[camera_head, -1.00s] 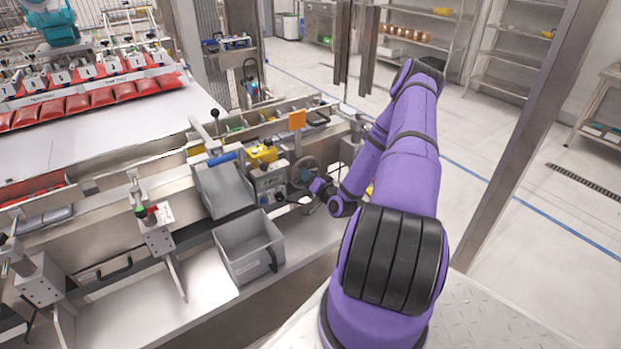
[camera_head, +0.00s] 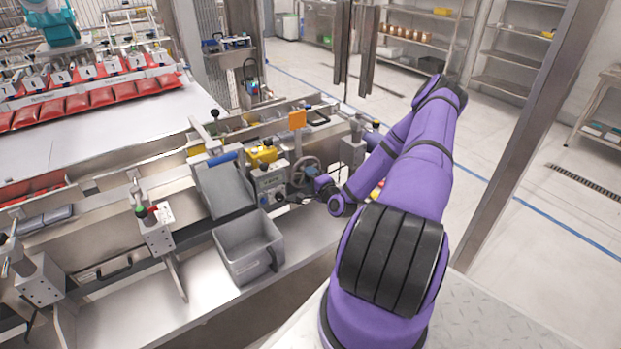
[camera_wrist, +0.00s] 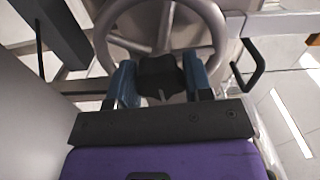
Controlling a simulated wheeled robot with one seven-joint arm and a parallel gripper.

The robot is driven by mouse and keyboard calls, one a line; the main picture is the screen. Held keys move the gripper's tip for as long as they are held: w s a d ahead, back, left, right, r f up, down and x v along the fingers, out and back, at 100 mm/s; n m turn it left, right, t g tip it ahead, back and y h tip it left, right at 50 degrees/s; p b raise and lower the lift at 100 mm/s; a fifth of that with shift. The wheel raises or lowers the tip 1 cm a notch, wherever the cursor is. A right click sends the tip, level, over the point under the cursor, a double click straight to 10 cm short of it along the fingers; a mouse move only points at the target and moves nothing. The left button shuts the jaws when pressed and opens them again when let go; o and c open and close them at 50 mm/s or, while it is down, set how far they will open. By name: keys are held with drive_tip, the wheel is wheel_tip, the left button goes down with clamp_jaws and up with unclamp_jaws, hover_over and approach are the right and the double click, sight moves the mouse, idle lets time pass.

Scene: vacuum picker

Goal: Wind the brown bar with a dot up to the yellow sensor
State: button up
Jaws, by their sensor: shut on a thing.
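A grey handwheel (camera_head: 303,165) stands at the right end of the bench in the head view. It fills the top of the wrist view (camera_wrist: 107,32), with its rim and spokes showing. My gripper (camera_wrist: 162,80) is shut on a dark knob (camera_wrist: 160,75) at the wheel's lower part, with a blue finger on each side of it. In the head view my gripper (camera_head: 308,184) is at the wheel, small and partly merged with it. A yellow block (camera_head: 262,155) sits left of the wheel, above a grey control box. I cannot make out a brown bar with a dot.
A grey open bin (camera_head: 249,246) and a grey chute (camera_head: 224,186) stand left of the wheel. An orange plate (camera_head: 297,120) rises behind it. A black handle (camera_wrist: 252,66) lies right of the wheel in the wrist view. Open floor lies to the right.

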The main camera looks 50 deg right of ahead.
drive_tip(key=shift+m, duration=0.4)
drive_tip(key=o, duration=0.9)
drive_tip(key=shift+s, duration=0.1)
drive_tip(key=v, duration=1)
drive_tip(key=shift+s+a, duration=0.15)
drive_tip(key=shift+s, duration=0.15)
